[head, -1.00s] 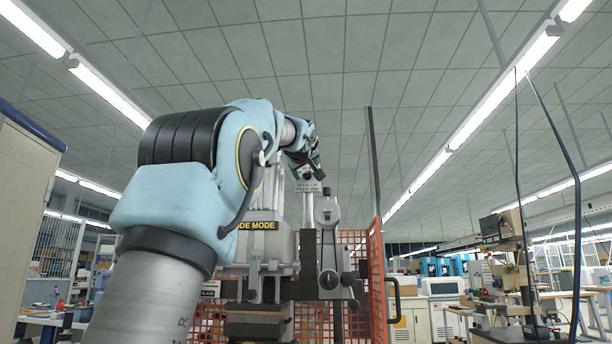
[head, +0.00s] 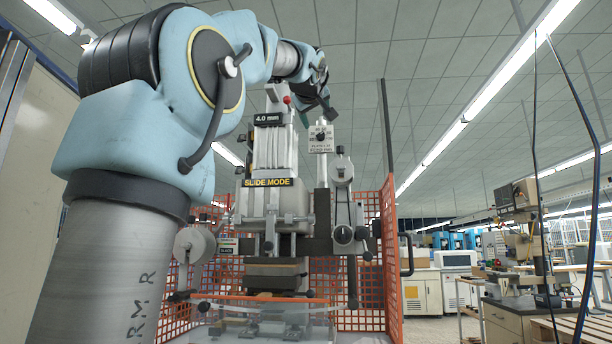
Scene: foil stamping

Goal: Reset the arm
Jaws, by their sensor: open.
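My arm rises at the left of the head view and bends over toward the foil stamping machine. My gripper (head: 327,105) is at the far end of the arm, high up, just above and in front of the machine's upper right part. It is small and partly turned away, and I see nothing held in it. The foil stamping machine (head: 282,208) stands in the middle, with a "SLIDE MODE" label and a "4.0 mm" plate on it. My arm hides part of its left side.
Orange mesh guards (head: 389,258) stand around the machine. A clear-walled box with an orange rim (head: 262,318) is in front of it. Another machine (head: 522,245) stands on a cabinet at the right, with white cabinets (head: 424,285) behind. A pale panel (head: 35,170) is close at the left.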

